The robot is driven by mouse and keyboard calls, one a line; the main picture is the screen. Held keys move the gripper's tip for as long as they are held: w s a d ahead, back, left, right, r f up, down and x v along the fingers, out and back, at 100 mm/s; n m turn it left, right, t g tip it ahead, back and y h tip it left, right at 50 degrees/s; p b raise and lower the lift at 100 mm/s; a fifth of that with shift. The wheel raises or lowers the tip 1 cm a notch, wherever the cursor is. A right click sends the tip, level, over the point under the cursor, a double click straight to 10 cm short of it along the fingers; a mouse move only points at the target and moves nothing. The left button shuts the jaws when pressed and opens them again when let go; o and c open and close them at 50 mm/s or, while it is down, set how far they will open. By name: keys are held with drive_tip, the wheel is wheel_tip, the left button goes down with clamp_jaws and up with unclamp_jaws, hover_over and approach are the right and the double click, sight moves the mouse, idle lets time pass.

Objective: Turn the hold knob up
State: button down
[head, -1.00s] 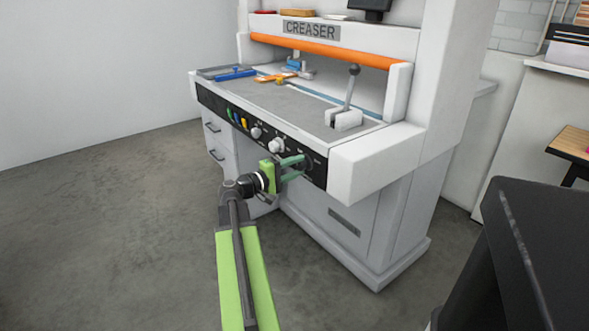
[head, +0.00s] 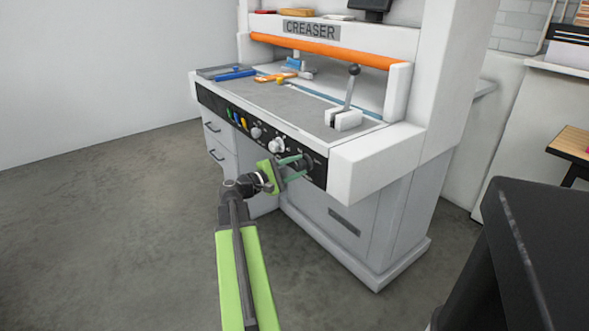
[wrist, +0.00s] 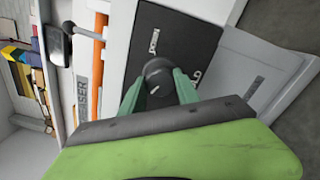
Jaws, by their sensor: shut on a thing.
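The hold knob (wrist: 158,72) is a round black knob with a pale pointer line, on the black front panel (wrist: 185,38) of the creaser. A small label that looks like "HOLD" is printed beside it in the wrist view. My gripper (wrist: 158,88) has its green fingers on both sides of the knob and is shut on it.
A lever (head: 351,88) and loose tools (head: 235,73) are on the creaser table. A dark object (head: 545,250) stands at the right front. Floor at left is clear.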

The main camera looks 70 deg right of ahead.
drive_tip(key=shift+w+d+r, duration=0.1)
drive_tip(key=shift+r, duration=0.05)
drive_tip(key=c, duration=0.9)
unclamp_jaws()
drive_tip(key=v, duration=1.7)
drive_tip(key=shift+a, duration=0.3)
